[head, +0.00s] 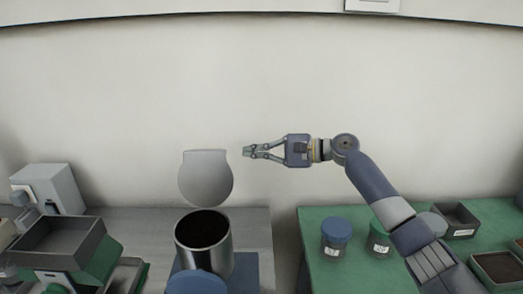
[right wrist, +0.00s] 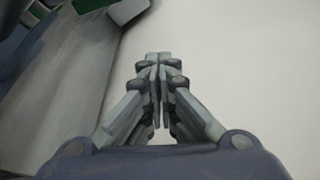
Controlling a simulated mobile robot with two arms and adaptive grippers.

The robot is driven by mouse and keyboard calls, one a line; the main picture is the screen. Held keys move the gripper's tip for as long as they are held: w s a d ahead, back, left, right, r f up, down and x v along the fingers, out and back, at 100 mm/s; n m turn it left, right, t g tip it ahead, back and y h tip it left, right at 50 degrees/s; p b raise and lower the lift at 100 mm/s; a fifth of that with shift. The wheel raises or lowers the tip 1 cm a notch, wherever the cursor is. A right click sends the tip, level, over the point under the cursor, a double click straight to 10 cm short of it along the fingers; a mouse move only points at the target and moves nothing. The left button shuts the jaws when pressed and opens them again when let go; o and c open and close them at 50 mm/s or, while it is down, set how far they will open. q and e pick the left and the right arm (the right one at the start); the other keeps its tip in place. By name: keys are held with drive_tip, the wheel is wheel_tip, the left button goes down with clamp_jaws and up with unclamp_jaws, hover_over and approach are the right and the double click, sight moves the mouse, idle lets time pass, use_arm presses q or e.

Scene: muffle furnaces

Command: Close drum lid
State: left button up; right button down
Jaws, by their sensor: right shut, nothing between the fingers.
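The metal drum (head: 204,243) stands on the grey bench at the lower middle of the head view, with its dark inside showing. Its grey lid (head: 206,178) is raised, standing upright behind the drum's mouth. My right gripper (head: 247,152) is level, pointing left, a little to the right of the lid's upper edge and apart from it. Its fingers (right wrist: 158,62) are together with nothing between them in the right wrist view. My left gripper is not in view.
A blue round object (head: 197,283) is in front of the drum. A grey tray (head: 58,240) is on the left. A gap separates the benches.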

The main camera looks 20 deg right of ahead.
use_arm(q)
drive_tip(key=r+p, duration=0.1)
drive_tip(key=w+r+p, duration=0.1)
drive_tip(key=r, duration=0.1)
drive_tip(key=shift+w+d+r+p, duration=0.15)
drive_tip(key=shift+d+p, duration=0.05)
drive_tip(key=shift+p, duration=0.2)
use_arm(e)
drive_tip(key=a, duration=0.3)
drive_tip(key=a+r, duration=0.1)
drive_tip(key=a, duration=0.1)
drive_tip(key=shift+w+a, duration=0.25)
drive_tip(key=shift+a, duration=0.05)
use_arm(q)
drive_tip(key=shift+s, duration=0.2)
